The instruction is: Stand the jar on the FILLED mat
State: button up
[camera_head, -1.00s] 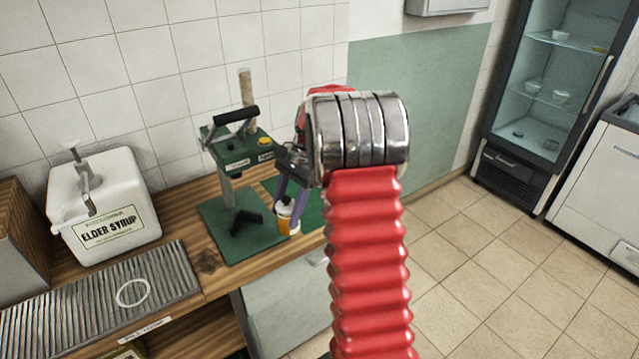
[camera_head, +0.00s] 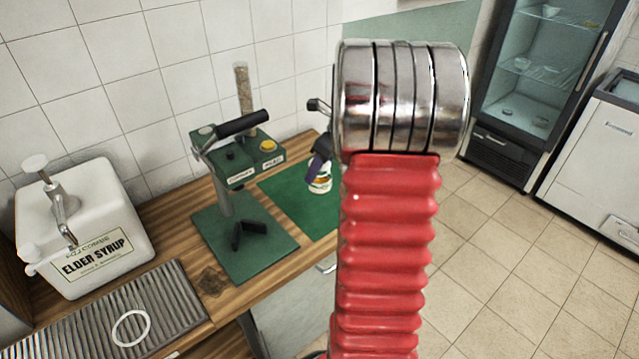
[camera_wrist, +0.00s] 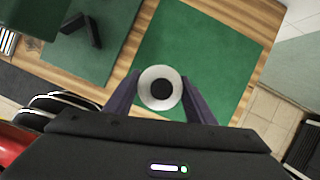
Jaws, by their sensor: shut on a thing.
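The jar (camera_head: 321,178) is small, with a white, orange and green side, and shows partly behind my arm in the head view. In the wrist view the jar (camera_wrist: 160,88) is seen from above as a white ring with a dark centre, between the two purple fingers. My gripper (camera_wrist: 161,92) is shut on it. The jar is over the green mat (camera_wrist: 205,55) on the wooden counter, which also shows in the head view (camera_head: 290,190). I cannot tell whether the jar touches the mat. No FILLED label is readable on it.
A green lever press (camera_head: 236,165) on a green base stands left of the mat. A white ELDER SYRUP tub (camera_head: 85,235) and a ribbed drain tray (camera_head: 170,300) with a white ring (camera_head: 131,327) are further left. The counter ends right of the mat.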

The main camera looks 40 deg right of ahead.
aim_at(321, 185)
jog(key=shift+s+d, duration=0.1)
jog(key=shift+d, duration=0.15)
jog(key=shift+f, duration=3.05)
jog(key=shift+f, duration=0.1)
jog(key=shift+f, duration=1.8)
jog(key=o, duration=1.2)
